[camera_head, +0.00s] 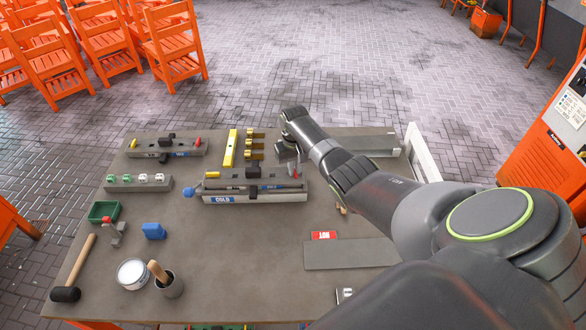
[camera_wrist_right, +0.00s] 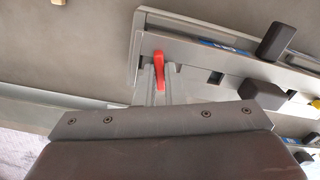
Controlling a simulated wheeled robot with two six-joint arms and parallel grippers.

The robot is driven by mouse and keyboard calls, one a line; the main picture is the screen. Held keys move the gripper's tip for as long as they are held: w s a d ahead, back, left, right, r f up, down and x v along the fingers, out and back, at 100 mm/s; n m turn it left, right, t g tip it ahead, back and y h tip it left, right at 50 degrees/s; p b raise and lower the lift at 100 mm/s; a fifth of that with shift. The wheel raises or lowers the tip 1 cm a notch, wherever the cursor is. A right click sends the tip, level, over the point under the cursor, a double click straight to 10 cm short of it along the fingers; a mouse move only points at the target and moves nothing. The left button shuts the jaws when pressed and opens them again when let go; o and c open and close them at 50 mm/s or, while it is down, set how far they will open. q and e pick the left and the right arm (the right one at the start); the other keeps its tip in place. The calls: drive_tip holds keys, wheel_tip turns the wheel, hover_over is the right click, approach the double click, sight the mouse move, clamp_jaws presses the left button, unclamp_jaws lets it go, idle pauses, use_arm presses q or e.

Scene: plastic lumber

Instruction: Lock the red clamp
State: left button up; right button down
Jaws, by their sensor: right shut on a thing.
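The red clamp (camera_head: 295,173) is at the right end of the near grey mould (camera_head: 262,195), which carries a blue COLD label. In the wrist view the red clamp lever (camera_wrist_right: 159,72) shows at the fingertips. My right gripper (camera_head: 290,158) reaches in from the right over that end of the mould. Its fingers (camera_wrist_right: 158,88) are shut on the red lever, with the red top showing beyond them. The rest of the clamp is hidden by the gripper. My left gripper is out of view.
A second mould (camera_head: 165,148) with a red lever stands at the back left. A yellow level (camera_head: 230,148) and brass pieces (camera_head: 255,145) lie behind the near mould. A mallet (camera_head: 75,270), white tub (camera_head: 132,273) and green tray (camera_head: 103,211) are front left.

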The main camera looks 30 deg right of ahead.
drive_tip(key=shift+r+m+p, duration=0.1)
drive_tip(key=shift+m+p, duration=0.25)
drive_tip(key=shift+m, duration=1.65)
drive_tip(key=c, duration=1.4)
unclamp_jaws()
drive_tip(key=shift+o, duration=0.2)
drive_tip(key=shift+r, duration=3.4)
